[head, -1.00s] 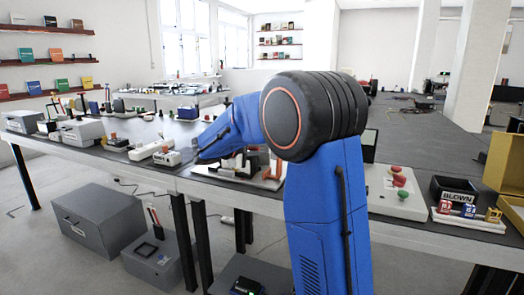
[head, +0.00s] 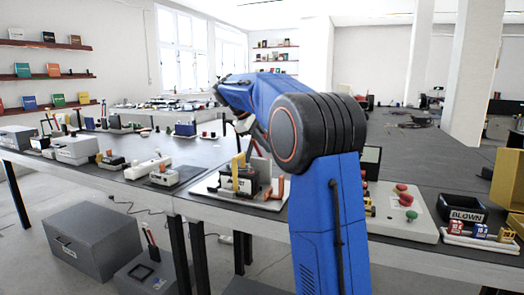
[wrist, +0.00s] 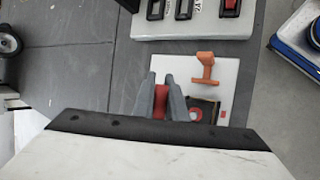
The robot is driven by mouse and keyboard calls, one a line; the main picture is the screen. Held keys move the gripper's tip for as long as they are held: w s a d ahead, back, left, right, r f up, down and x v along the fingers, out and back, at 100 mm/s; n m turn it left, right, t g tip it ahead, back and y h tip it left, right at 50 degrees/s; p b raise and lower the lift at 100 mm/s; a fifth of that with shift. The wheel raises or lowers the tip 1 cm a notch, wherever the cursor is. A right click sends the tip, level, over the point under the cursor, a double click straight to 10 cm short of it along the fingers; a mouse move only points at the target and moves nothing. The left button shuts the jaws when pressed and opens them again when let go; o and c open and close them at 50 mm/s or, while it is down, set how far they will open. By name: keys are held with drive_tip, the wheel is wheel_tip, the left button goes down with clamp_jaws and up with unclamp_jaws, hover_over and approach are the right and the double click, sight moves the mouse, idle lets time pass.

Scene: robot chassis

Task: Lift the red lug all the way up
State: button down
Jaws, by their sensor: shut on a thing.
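In the wrist view my gripper (wrist: 160,80) has its two grey fingers shut on the red lug (wrist: 160,103). Only a red patch of the lug shows between the fingers; the rest is hidden by them and by my wrist. Beside it is a white plate (wrist: 227,75) with an orange T-shaped handle (wrist: 205,68) and a dark part with a red ring (wrist: 196,114). The white plate also shows on the bench in the head view (head: 213,189), with a black block and a yellow upright piece (head: 238,172). The lug is not distinguishable there.
A grey panel with dark switches (wrist: 190,15) lies beyond the plate in the wrist view. In the head view, several devices line the bench left of the plate. A box with red and green buttons (head: 385,215) and a black bin (head: 458,208) stand to the right.

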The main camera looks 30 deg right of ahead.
drive_tip(key=w+d+r, duration=0.2)
drive_tip(key=w+d, duration=0.1)
drive_tip(key=d, duration=0.1)
drive_tip(key=shift+d+r, duration=0.25)
drive_tip(key=shift+r, duration=0.1)
drive_tip(key=shift+w, duration=0.1)
idle(1.5)
drive_tip(key=c, duration=1.8)
unclamp_jaws()
drive_tip(key=shift+d+f, duration=0.1)
drive_tip(key=shift+o, duration=0.2)
drive_tip(key=v, duration=1.7)
drive_tip(key=shift+w+d+r, duration=0.15)
drive_tip(key=shift+w+r, duration=0.05)
drive_tip(key=shift+r, duration=0.2)
